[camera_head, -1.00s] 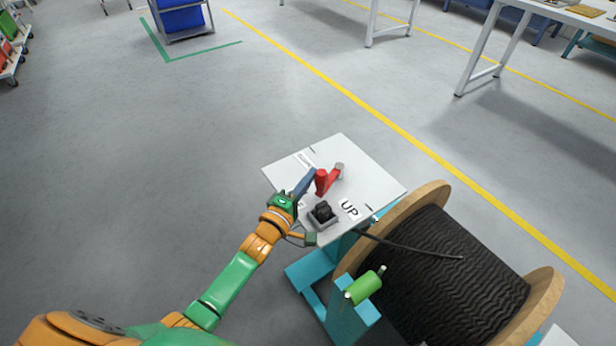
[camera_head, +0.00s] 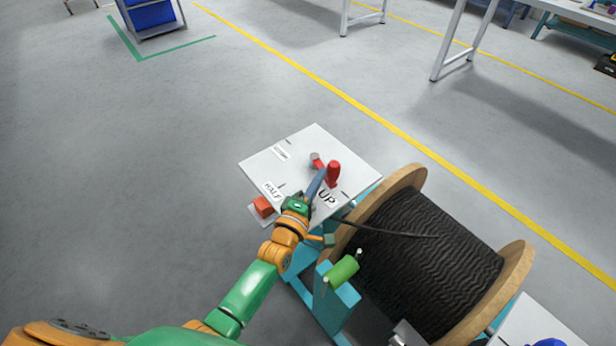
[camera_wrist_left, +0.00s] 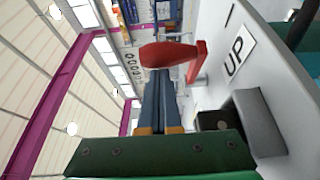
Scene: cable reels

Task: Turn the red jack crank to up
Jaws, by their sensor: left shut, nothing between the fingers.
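The red jack crank (camera_head: 333,174) stands on the white panel (camera_head: 355,165). Its arm runs from a hub (camera_head: 316,160) toward the right, on the side of the UP label (camera_head: 328,198). My left gripper (camera_head: 322,176) is shut and empty, its blue fingers just left of the upright red handle. In the left wrist view the handle (camera_wrist_left: 168,53) lies right at the tips of the shut fingers (camera_wrist_left: 162,82), with the UP label (camera_wrist_left: 238,50) to its right. I cannot tell whether they touch. My right gripper is in neither view.
A HALF label (camera_head: 271,190) and another label (camera_head: 281,152) mark the panel. An orange-red block (camera_head: 263,206) is at its near left edge. A big cable reel (camera_head: 420,245) stands close on the right. The floor to the left is clear.

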